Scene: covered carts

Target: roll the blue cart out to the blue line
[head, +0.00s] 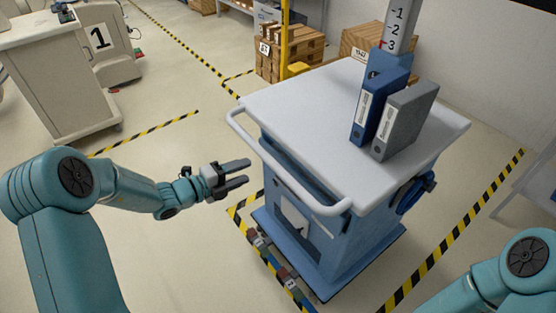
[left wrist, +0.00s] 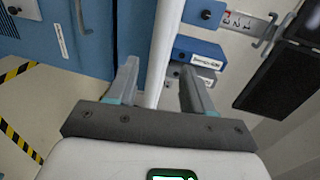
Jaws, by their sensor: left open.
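The blue cart (head: 300,224) has a light grey top (head: 300,95) and a white push handle (head: 287,165) along its near left side. It stands in a bay edged with yellow-black tape. My left gripper (head: 247,172) is open and empty, just left of the handle, its fingers pointing toward it. In the left wrist view the handle (left wrist: 164,45) runs between the open fingers (left wrist: 160,88); the head view shows a small gap before the fingertips. My right gripper is out of view; only its arm shows at bottom right. I see no blue line.
A blue binder (head: 372,103) and a grey binder (head: 405,122) stand on the cart top by a numbered post (head: 399,28). Wooden crates (head: 291,50) are behind. A pale cabinet (head: 60,80) stands far left.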

